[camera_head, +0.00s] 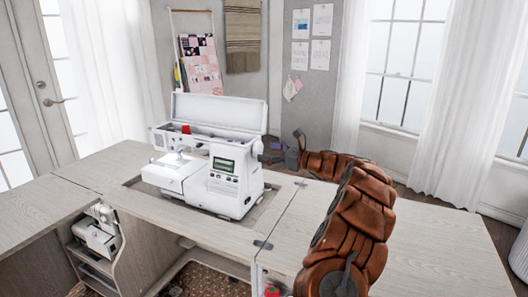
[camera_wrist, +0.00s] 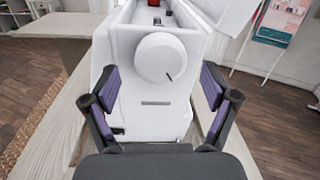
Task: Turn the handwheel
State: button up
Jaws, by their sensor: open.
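A white sewing machine (camera_head: 222,165) stands on the wooden cabinet top, its long lid raised. In the wrist view its end face (camera_wrist: 153,108) fills the middle, with the round white handwheel (camera_wrist: 161,59) near the top, marked by a short dark line. My gripper (camera_wrist: 165,86) is open and empty, with one purple-padded finger on each side of the machine's end, below and outside the wheel. I cannot tell whether the fingers touch the machine.
The wooden cabinet top (camera_head: 420,238) is bare to the right of the machine, under my arm. The raised lid (camera_head: 220,112) stands along the machine's back. A second white machine (camera_head: 97,232) sits on a shelf at lower left. Metal hinges (camera_head: 263,245) mark the cabinet top.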

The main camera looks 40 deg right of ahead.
jog(key=shift+x, duration=0.95)
jog(key=c, duration=1.2)
